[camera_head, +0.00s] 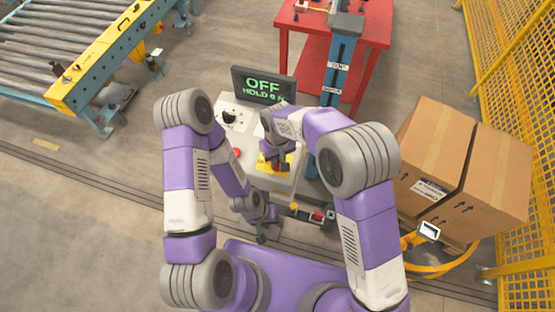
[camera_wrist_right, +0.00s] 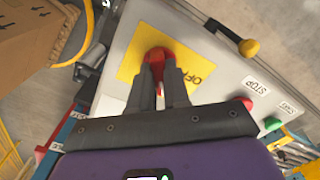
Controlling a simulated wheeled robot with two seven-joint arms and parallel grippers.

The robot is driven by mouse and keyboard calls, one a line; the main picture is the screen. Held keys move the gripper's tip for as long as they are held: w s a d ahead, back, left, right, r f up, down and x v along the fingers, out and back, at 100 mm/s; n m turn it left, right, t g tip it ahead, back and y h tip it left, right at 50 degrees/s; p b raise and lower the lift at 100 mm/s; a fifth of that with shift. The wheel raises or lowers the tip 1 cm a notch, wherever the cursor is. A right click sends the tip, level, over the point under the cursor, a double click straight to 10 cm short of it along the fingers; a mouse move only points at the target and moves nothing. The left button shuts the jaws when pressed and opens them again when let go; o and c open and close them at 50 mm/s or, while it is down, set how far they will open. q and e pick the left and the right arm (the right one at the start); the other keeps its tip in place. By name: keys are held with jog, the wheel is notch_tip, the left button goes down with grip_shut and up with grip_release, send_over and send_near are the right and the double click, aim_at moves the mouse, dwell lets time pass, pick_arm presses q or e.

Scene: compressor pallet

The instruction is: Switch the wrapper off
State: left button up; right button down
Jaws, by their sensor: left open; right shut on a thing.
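The wrapper's control panel (camera_head: 226,109) is a light grey box in the middle of the head view. Its dark display (camera_head: 263,86) reads "OFF" and "HOLD" with a number I cannot read clearly. In the right wrist view a red switch handle (camera_wrist_right: 158,54) sits on a yellow plate (camera_wrist_right: 130,63) marked "OFF". My right gripper (camera_wrist_right: 161,72) is shut on this handle; its fingers hide part of it. In the head view my right gripper (camera_head: 274,160) is over the yellow plate. My left gripper (camera_head: 267,231) is open, below the panel's near side, apart from the handle.
A red STOP button (camera_wrist_right: 246,103), a green START button (camera_wrist_right: 272,124) and a yellow-knobbed lever (camera_wrist_right: 248,47) are near the handle. Cardboard boxes (camera_head: 436,137) and a yellow mesh fence (camera_head: 508,55) stand right. A roller conveyor (camera_head: 60,38) is at upper left, a red table (camera_head: 372,32) behind.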

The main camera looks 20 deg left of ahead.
jog(key=n+b, duration=0.1)
jog(key=n, duration=0.3)
jog(key=shift+n, duration=0.3)
jog(key=n, duration=0.5)
jog(key=shift+n, duration=0.3)
jog(key=c, duration=1.1)
grip_release()
notch_tip(320, 180, up, 8)
jog(key=shift+f, duration=0.15)
jog(key=shift+f, duration=0.1)
